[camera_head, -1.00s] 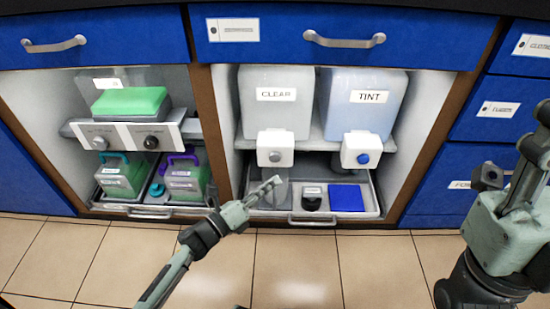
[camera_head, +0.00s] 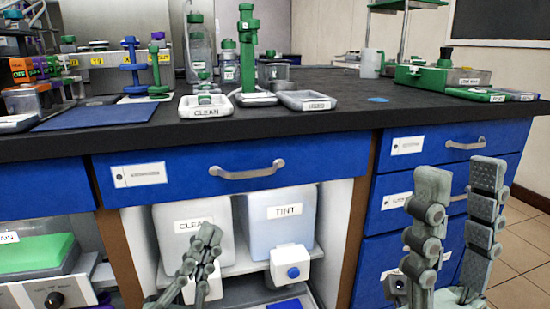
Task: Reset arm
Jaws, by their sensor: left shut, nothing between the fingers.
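My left gripper (camera_head: 209,234) is shut and empty. It points up in front of the open cabinet and covers part of the CLEAR tank (camera_head: 188,220) and its dispenser. My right gripper (camera_head: 461,175) stands upright at the right, in front of the blue drawers (camera_head: 386,205). Its two fingers are apart with nothing between them. The lower parts of both arms are cut off by the bottom edge.
The black countertop (camera_head: 330,112) is above and beyond the grippers. It carries a CLEAN tray (camera_head: 206,106), green stands and a blue mat (camera_head: 100,116). The TINT tank (camera_head: 281,222) sits in the cabinet. Tiled floor (camera_head: 520,245) shows at the right.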

